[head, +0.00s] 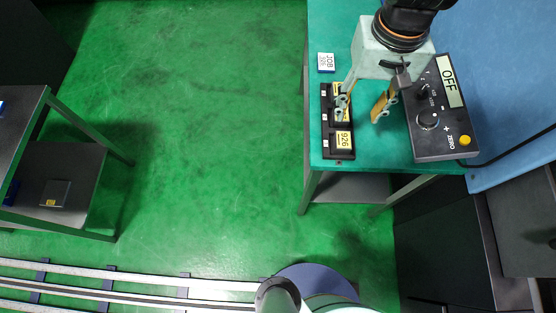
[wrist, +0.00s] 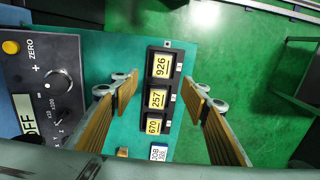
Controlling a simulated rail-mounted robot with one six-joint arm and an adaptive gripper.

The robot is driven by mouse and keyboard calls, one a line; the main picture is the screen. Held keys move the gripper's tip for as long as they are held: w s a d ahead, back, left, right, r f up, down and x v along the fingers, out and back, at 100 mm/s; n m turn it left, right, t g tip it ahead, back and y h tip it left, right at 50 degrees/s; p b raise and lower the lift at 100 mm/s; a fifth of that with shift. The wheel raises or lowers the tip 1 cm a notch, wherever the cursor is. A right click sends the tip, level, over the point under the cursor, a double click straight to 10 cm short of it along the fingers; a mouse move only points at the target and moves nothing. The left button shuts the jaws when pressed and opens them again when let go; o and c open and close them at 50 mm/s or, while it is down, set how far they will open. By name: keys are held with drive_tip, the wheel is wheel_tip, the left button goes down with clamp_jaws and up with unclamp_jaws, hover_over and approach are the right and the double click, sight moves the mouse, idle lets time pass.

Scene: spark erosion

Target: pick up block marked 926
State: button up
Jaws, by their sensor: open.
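The block marked 926 (head: 343,139) has a yellow label. It sits in the end slot of a black rack on the teal table, nearest the table's front edge. In the wrist view the 926 block (wrist: 161,66) is at the top of the rack, above the blocks marked 257 (wrist: 157,99) and 670 (wrist: 153,126). My gripper (head: 362,106) is open and empty above the rack. In the wrist view its fingers (wrist: 158,86) stand apart on either side of the rack, touching no block. In the head view a finger partly hides the other blocks.
A black control box (head: 441,112) reading OFF stands right of the rack, with a knob and yellow button. A white-and-blue job tag (head: 326,62) lies beyond the rack. A grey shelf unit (head: 75,160) stands at the left.

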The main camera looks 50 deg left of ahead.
drive_tip(key=shift+s+a+r, duration=0.15)
drive_tip(key=shift+s+a, duration=0.1)
hover_over(344, 139)
drive_tip(key=shift+s+f+b, duration=0.1)
drive_tip(key=shift+f+b, duration=0.35)
drive_tip(key=shift+f, duration=3.95)
drive_tip(key=shift+f, duration=0.15)
drive_tip(key=shift+f+b, duration=0.3)
drive_tip(key=shift+f, duration=2.1)
drive_tip(key=c, duration=1.1)
